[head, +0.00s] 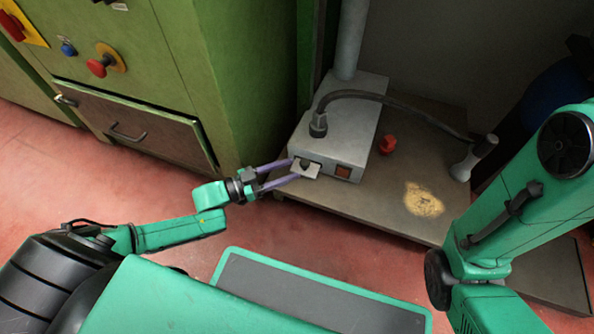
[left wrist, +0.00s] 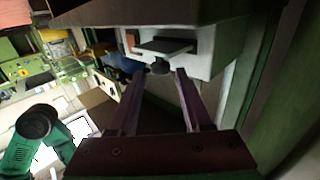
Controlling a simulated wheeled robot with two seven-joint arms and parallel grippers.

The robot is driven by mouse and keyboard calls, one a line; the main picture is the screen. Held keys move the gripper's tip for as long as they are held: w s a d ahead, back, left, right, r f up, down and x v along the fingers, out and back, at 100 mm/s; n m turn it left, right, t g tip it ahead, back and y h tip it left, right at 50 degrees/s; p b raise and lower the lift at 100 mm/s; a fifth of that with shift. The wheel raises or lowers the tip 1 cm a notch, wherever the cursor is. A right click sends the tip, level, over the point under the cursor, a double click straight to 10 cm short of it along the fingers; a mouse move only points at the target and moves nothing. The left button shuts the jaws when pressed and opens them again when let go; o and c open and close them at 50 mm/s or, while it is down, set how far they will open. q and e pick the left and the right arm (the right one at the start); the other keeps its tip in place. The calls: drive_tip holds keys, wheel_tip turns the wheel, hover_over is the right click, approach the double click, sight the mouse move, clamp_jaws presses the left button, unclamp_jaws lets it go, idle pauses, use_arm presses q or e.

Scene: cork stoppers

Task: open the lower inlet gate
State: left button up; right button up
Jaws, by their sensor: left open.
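A small pale metal plate (head: 311,171) with a dark knob (head: 304,161) sits at a slot in the front of a grey box (head: 352,128); I take it for the lower inlet gate. The plate (left wrist: 165,47) and dark knob (left wrist: 160,67) also show in the left wrist view. My left gripper (head: 296,169) is open, its two purple fingers pointing at the box front. In the left wrist view the fingertips (left wrist: 160,72) lie either side of the knob, with gaps visible. Whether they reach past it, I cannot tell. My right gripper is out of view.
A red switch (head: 343,171) is right of the plate. A hose (head: 400,104) runs from the box to a grey handle (head: 474,158). A red knob (head: 388,145) and cork-coloured granules (head: 423,199) lie on the platform (head: 370,205). A green cabinet (head: 215,70) stands close left.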

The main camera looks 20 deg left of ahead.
sight(300, 166)
use_arm(q)
drive_tip(key=x, duration=0.3)
drive_tip(key=shift+w+d+b, duration=0.1)
drive_tip(key=shift+w+b, duration=0.05)
drive_tip(key=shift+b, duration=0.25)
clamp_jaws()
idle(1.0)
